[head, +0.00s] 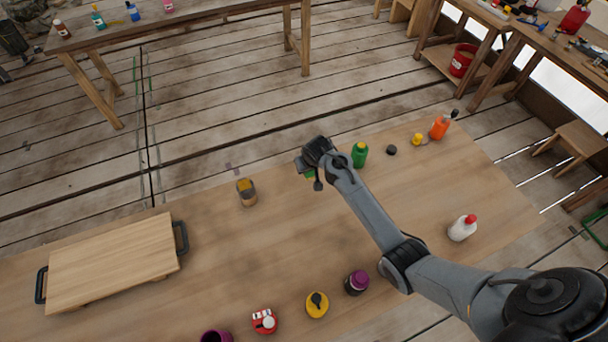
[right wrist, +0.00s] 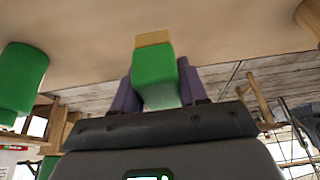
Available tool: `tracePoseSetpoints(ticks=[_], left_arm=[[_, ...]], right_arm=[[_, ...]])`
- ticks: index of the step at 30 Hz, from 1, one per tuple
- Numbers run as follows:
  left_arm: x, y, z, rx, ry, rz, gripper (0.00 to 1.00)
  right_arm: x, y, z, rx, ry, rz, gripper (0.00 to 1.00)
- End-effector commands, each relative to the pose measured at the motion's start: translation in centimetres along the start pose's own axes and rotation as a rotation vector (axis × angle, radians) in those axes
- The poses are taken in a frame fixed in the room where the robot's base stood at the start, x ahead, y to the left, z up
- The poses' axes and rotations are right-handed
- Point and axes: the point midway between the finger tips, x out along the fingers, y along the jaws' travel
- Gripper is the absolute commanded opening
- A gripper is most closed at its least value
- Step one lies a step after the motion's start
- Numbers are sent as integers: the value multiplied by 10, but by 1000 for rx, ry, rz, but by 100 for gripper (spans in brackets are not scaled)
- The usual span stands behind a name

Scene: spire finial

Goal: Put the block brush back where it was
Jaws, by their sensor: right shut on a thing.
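The block brush is a green block with a tan end. My right gripper (head: 311,178) is shut on it. In the right wrist view the brush (right wrist: 154,68) sits between the two purple fingers of the gripper (right wrist: 159,88), tan end pointing away from the palm. In the head view only a small green and yellow part of the brush (head: 309,174) shows beside the gripper, over the far part of the table. I cannot tell whether it touches the table. My left gripper is not in view.
A green bottle (head: 360,155) stands just right of my right gripper. A tin-like cup (head: 247,193) stands to its left. A wooden board with black handles (head: 113,258) lies at the left. A purple-topped jar (head: 356,282) and yellow pot (head: 317,305) stand near the front. The table's middle is clear.

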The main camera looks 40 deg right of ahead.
Motion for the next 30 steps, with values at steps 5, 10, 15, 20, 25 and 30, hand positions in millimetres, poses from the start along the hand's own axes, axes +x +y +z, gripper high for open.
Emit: tracePoseSetpoints(ticks=[5,10,15,20,25,30], left_arm=[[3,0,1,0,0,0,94],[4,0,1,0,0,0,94],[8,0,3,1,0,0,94],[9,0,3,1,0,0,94],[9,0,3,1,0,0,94],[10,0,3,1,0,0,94]], right_arm=[[9,-6,-5,-1,0,2,18],[17,-7,-2,-1,-1,2,18],[37,-6,7,-1,-2,3,18],[46,-7,10,-1,1,2,18],[46,-7,10,-1,1,1,18],[49,-7,12,-1,1,1,18]])
